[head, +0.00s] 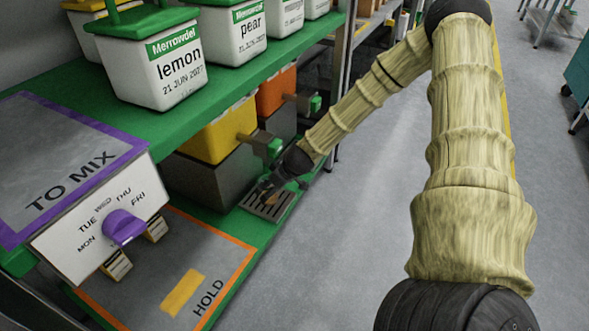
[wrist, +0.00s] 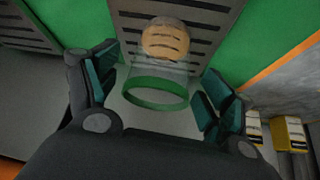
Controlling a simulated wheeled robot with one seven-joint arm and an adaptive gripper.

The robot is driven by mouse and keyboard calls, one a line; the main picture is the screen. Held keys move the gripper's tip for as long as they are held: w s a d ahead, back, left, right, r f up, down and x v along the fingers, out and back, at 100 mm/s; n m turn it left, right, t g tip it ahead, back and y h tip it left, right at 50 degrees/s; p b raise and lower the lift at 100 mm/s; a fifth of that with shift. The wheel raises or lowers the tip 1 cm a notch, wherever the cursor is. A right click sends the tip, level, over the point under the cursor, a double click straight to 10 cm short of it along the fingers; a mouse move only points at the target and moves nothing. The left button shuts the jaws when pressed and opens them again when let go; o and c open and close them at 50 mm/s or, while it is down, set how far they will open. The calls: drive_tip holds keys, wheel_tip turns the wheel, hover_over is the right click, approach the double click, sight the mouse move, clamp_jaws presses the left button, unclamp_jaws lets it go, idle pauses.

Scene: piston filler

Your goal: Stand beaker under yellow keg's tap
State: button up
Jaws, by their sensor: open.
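The yellow keg (head: 215,133) sits on a grey block on the lower green shelf. Its tap (head: 266,143) has a green handle and points out toward the aisle. A slatted drip tray (head: 273,205) lies below and in front of this tap. In the wrist view, a clear beaker with a green rim (wrist: 157,94) stands over the slatted tray (wrist: 205,18), with an amber disc at its base. My gripper (wrist: 160,88) is open, with its fingers on either side of the beaker. In the head view my gripper (head: 283,178) largely hides the beaker; exact tap alignment cannot be told.
An orange keg (head: 277,90) with its own tap stands farther along. Above is a green shelf with labelled tubs, including lemon (head: 157,75). Nearer are the HOLD mat (head: 228,268), a day dial (head: 122,226) and small yellow-and-white blocks (head: 116,265). The aisle floor is clear.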

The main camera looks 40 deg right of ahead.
drive_tip(key=s+d+p, duration=0.2)
drive_tip(key=s+p, duration=0.2)
drive_tip(key=s, duration=0.8)
drive_tip(key=shift+d, duration=0.2)
drive_tip(key=shift+r, duration=0.1)
idle(1.7)
